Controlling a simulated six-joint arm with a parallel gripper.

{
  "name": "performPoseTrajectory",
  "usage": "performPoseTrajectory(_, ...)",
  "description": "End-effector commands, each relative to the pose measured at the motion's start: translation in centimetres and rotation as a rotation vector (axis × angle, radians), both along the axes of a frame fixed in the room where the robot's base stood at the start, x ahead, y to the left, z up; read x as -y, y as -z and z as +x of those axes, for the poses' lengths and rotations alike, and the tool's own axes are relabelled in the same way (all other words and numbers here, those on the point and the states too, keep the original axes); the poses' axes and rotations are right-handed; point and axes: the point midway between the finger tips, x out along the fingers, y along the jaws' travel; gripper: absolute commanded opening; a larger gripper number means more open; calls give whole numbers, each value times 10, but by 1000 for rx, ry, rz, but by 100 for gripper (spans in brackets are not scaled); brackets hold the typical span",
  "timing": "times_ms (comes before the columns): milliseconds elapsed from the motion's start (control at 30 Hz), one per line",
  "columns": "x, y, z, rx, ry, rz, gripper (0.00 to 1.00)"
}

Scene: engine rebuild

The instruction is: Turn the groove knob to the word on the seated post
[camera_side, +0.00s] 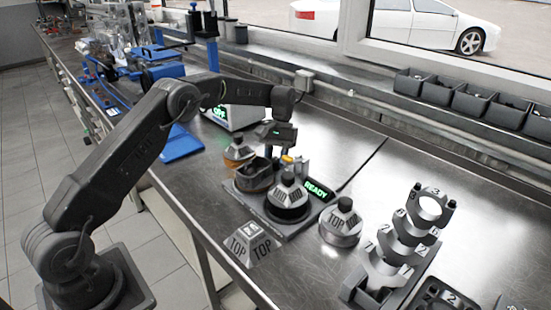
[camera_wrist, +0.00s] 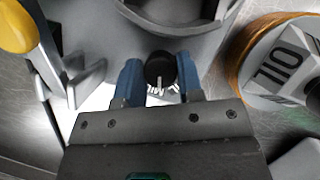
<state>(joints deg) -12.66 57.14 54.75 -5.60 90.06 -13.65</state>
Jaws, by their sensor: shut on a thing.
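My gripper (camera_wrist: 155,82) has its blue fingers shut on a small round black knob (camera_wrist: 160,68). A white pointer line shows on the knob, and small dial lettering below it is too small to read. In the side view my gripper (camera_side: 272,158) is over the back part of the dark fixture (camera_side: 247,205), where the fingers hide the knob. A dark-banded grey post (camera_side: 288,200) with a black cap sits on the fixture; its word is not readable. A post with an orange band (camera_side: 238,150) stands behind; it reads OIL in the wrist view (camera_wrist: 285,62).
A lit READY display (camera_side: 316,190) and a yellow-tipped part (camera_side: 287,159) are beside the gripper. Dark bins (camera_side: 470,102) line the back.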

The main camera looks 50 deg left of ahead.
Motion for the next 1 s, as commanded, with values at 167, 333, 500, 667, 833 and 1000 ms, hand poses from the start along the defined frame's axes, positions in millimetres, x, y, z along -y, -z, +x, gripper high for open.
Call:
performPoseTrajectory(167,0,-1,1,5,119,2,11)
performPoseTrajectory(333,0,-2,1,7,197,3,11)
performPoseTrajectory(500,0,-2,1,6,242,3,11)
performPoseTrajectory(667,0,-2,2,7,259,3,11)
performPoseTrajectory(833,0,-2,2,7,261,3,11)
performPoseTrajectory(1000,0,-2,2,8,260,3,11)
